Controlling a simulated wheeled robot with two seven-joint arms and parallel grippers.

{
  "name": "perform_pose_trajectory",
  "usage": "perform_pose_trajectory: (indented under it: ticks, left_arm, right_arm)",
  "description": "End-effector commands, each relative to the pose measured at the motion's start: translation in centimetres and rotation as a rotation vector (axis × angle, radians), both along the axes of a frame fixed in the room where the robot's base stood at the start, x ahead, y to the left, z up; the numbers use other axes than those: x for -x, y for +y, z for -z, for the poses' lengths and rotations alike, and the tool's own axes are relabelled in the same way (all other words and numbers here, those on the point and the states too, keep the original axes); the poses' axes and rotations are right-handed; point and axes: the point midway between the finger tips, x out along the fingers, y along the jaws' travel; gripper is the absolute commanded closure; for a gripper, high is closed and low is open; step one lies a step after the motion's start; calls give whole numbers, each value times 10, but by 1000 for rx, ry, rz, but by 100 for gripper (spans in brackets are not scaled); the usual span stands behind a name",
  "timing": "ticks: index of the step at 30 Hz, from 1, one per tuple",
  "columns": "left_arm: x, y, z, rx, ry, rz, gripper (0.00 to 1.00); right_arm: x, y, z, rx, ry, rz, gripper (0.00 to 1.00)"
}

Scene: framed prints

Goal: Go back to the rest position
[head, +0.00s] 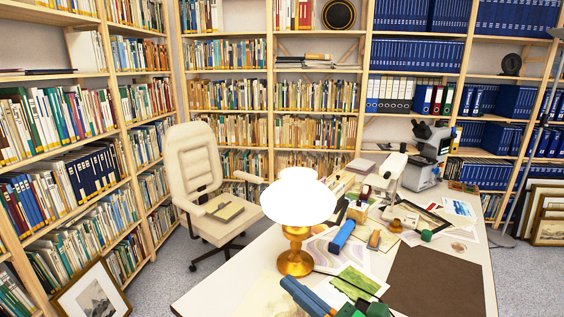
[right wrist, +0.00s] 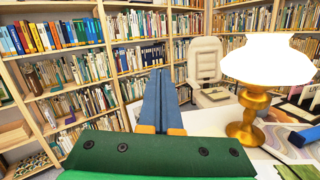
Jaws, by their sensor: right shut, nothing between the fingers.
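My right gripper (head: 290,284) shows at the bottom of the head view, low beside the lamp, over the near part of the desk. Its blue fingers point up and left, with green parts behind them. In the right wrist view, the fingers (right wrist: 160,72) lie together, shut and empty, pointing at the bookshelves. My left gripper is in neither view. A framed print (head: 92,295) leans against the left shelves on the floor. More framed prints (head: 550,222) lean at the far right.
A lit brass lamp (head: 296,250) stands on the desk close to my right gripper; it also shows in the right wrist view (right wrist: 248,120). A microscope (head: 432,150), papers and a brown mat (head: 432,283) cover much of the desk.

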Motion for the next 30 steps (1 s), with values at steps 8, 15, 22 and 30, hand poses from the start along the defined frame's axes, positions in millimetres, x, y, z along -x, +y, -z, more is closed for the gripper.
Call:
perform_pose_trajectory:
  ticks: [8, 15, 22, 30]
  left_arm:
    - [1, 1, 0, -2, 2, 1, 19]
    - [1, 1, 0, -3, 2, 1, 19]
    - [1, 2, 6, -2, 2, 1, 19]
    - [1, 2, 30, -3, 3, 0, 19]
  right_arm:
    - [46, -143, 134, -1657, 1107, 822, 100]
    - [150, -153, 213, -2178, 1390, 1326, 100]
    - [232, -142, 255, 2138, -1294, -1551, 100]
    - [231, -141, 373, 2084, -1293, -1612, 100]
